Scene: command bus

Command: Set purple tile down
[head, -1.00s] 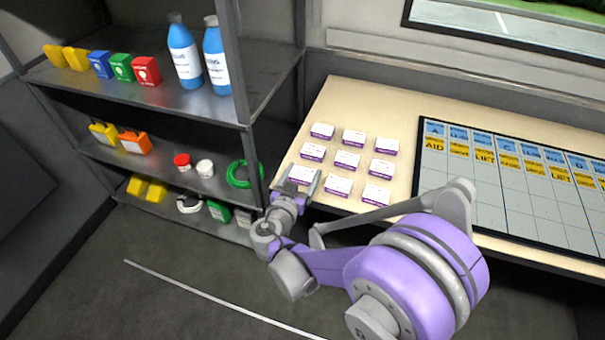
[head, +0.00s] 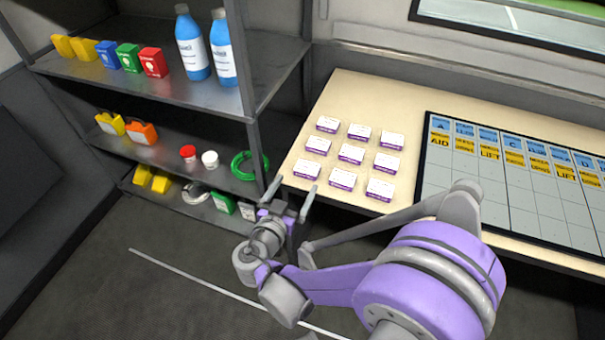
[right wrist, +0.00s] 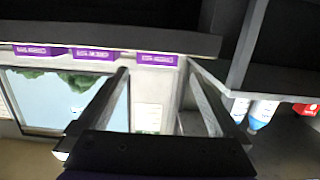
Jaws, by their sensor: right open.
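Several white-topped tiles with purple edges lie flat in a three-by-three grid on the table (head: 325,205). The front-left purple tile (head: 307,169) is the one nearest my right gripper (head: 292,194). My right gripper is open and empty, its two fingers apart, just off the table's front-left edge and clear of that tile. In the right wrist view, the open fingers (right wrist: 157,68) reach toward a row of purple tile edges (right wrist: 95,54); nothing is held between them. My left gripper is not in view.
A dark board (head: 475,190) with blue and yellow labels lies on the table to the right of the tiles. A metal shelf (head: 190,98) with bottles, boxes and green cable (head: 249,168) stands close on the left. Bare table lies between tiles and board.

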